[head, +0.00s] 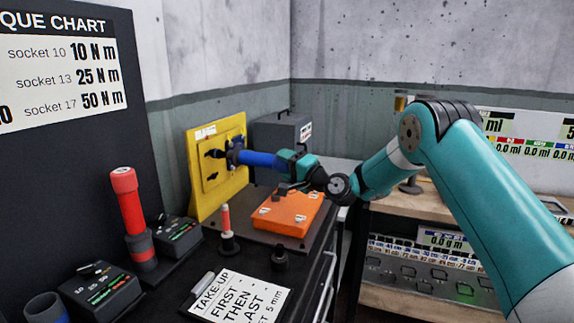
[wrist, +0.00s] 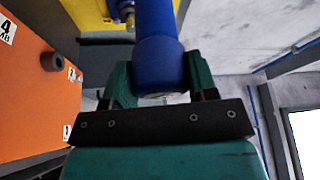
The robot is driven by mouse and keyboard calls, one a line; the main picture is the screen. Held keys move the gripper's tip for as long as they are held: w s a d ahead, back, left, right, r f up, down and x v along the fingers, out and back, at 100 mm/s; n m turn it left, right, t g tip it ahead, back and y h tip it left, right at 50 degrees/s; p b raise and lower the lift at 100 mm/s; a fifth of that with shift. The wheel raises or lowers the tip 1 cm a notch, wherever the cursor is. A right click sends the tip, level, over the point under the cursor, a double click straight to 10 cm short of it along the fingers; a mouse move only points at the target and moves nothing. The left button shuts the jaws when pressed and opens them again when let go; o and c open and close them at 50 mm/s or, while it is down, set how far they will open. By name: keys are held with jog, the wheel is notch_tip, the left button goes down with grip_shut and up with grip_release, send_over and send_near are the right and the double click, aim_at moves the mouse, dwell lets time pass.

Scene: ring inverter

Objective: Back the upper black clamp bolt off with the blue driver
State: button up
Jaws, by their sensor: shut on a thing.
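The blue driver (head: 262,160) lies roughly level in my gripper (head: 291,168), with its far end toward the yellow panel (head: 236,180). The upper black clamp bolt (head: 214,153) sits on the raised yellow plate. The driver's head end is close to it; whether they touch, I cannot tell. A lower black bolt (head: 212,176) shows below. In the wrist view the blue driver (wrist: 157,50) stands between the two green fingers of my gripper (wrist: 160,85), which are shut on it. The driver's working end is out of that view.
An orange box (head: 288,212) lies on the bench below my gripper. A grey box (head: 282,135) stands behind.

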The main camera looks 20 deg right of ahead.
jog(key=shift+w+a+r+p, duration=0.3)
jog(key=shift+w+a, duration=0.1)
jog(key=shift+a, duration=0.25)
dwell(1.7)
jog(key=shift+s+d+f+b, duration=0.2)
jog(key=shift+s+d+b, duration=0.3)
jog(key=shift+d+b, duration=0.2)
jog(key=shift+s+d+b, duration=0.45)
jog(key=shift+s+d, duration=0.05)
jog(key=shift+d, duration=0.2)
jog(key=shift+s+d+b, duration=0.45)
jog(key=shift+d, duration=0.2)
jog(key=shift+r, duration=0.1)
